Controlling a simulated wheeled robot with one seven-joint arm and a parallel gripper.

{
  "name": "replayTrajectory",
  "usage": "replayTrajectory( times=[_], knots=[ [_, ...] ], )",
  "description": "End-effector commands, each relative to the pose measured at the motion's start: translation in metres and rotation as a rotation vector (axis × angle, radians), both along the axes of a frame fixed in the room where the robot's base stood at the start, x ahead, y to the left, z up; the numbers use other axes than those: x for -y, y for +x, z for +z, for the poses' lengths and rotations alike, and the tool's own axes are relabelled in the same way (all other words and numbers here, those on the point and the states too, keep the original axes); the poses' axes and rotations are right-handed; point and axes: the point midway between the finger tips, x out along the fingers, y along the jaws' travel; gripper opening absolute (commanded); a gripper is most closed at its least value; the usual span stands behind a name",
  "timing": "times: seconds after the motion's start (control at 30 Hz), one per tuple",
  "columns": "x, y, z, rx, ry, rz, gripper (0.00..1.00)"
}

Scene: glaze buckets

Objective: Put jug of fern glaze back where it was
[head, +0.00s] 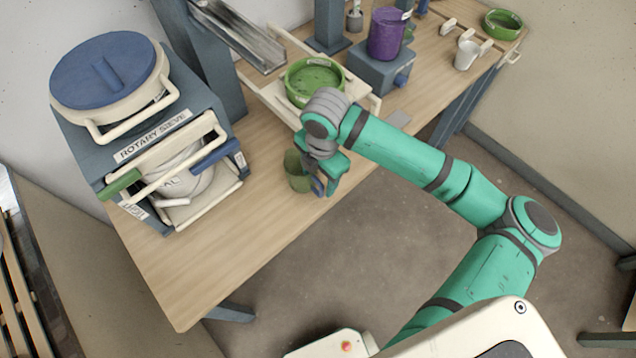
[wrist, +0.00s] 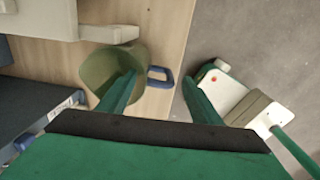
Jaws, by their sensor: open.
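An olive-green jug (head: 296,172) with a blue handle stands on the wooden table near its front edge, right of the rotary sieve. In the wrist view the jug (wrist: 97,72) shows at the upper left, its mouth towards the camera and its handle pointing right. My gripper (head: 325,186) is at the jug's handle side. In the wrist view the fingers of my gripper (wrist: 159,78) are spread, with the blue handle between them and the left finger overlapping the jug body. Whether a finger touches the jug cannot be told.
The rotary sieve (head: 160,142) stands on the left of the table. A green basin (head: 313,82) sits on a cream stand behind my gripper. A purple jug (head: 386,36) stands on a blue-grey block, with a white cup (head: 466,56) farther right. The table's front left is bare.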

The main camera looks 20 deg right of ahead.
Motion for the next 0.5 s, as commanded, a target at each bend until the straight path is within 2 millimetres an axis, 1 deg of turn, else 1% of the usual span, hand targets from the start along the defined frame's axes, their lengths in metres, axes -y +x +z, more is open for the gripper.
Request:
replayTrajectory(
  times=[0.03,0.2,0.33,0.5],
  knots=[
    [0.000,0.000,0.012,0.003,-0.001,0.001,0.59],
    [0.001,-0.002,0.042,0.001,0.000,0.001,0.59],
    [0.001,-0.003,0.058,0.000,0.000,0.001,0.59],
    [0.002,-0.003,0.068,-0.001,0.001,0.000,0.59]
  ],
)
